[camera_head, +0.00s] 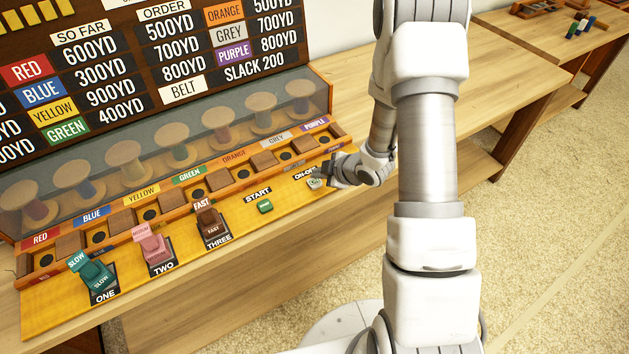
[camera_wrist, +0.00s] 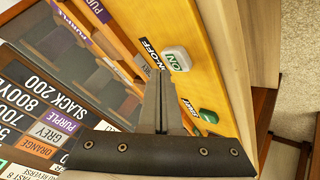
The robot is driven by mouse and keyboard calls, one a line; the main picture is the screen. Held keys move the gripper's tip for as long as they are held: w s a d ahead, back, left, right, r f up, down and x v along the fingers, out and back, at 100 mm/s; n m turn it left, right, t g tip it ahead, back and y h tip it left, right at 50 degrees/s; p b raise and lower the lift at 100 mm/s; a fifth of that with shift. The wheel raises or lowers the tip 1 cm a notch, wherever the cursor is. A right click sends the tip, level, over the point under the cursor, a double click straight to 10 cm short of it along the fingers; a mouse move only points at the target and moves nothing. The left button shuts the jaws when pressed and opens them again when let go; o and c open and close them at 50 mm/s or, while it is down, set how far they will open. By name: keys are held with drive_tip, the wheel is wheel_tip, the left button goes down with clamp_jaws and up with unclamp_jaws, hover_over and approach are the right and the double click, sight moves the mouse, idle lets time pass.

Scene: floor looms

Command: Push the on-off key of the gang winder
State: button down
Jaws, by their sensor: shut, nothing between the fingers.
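The gang winder is a yellow-orange panel (camera_head: 180,258) on a wooden bench. Its on-off key (camera_head: 315,183) is a small pale key at the panel's right end, beside the ON-OFF label. In the wrist view the key (camera_wrist: 176,58) shows green ON lettering. My gripper (camera_head: 334,172) is shut and empty, right at the key in the head view. In the wrist view its closed fingertips (camera_wrist: 163,76) end just short of the key in the picture. I cannot tell whether they touch it.
The green START key (camera_head: 265,206) is left of the on-off key. Teal (camera_head: 93,270), pink (camera_head: 153,244) and brown (camera_head: 211,224) levers stand further left. A clear cover over several spools (camera_head: 174,141) and a yardage board (camera_head: 150,60) rise behind.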

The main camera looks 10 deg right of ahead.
sight(318, 183)
drive_tip(key=shift+f, duration=0.1)
idle(0.7)
drive_tip(key=shift+f+b, duration=0.35)
drive_tip(key=shift+b, duration=0.2)
drive_tip(key=shift+f+b, duration=0.4)
idle(0.5)
drive_tip(key=shift+r, duration=0.15)
drive_tip(key=shift+r+p, duration=0.55)
drive_tip(key=shift+r, duration=0.15)
drive_tip(key=shift+r, duration=0.1)
drive_tip(key=shift+r+p, duration=1.85)
drive_tip(key=shift+r, duration=0.55)
